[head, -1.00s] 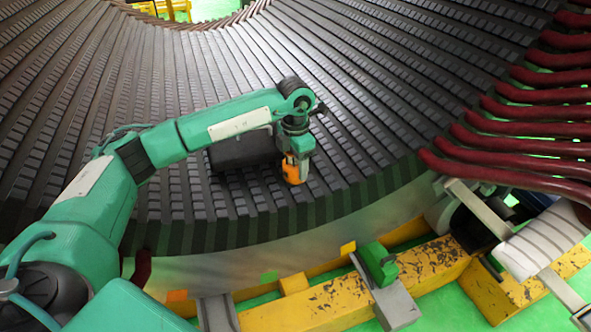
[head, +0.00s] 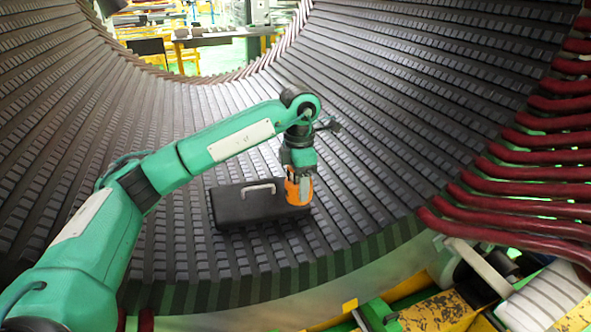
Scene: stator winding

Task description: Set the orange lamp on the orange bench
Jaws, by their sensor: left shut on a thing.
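The orange lamp (head: 304,187) is a small orange cylinder hanging below my left gripper (head: 299,176). The gripper is shut on it and points down over the dark ribbed inner face of the stator. The fingers cover part of the lamp. A bench (head: 222,39) with an orange-yellow edge stands far off, beyond the stator opening at the top; it is small, and I cannot tell for sure that it is the orange bench. My right gripper is not in view.
A black case (head: 245,207) with a pale handle lies on the stator (head: 400,110), just left of the lamp in the picture. Dark red bars (head: 545,170) stick out at the right. A yellow beam (head: 440,310) runs along the bottom right.

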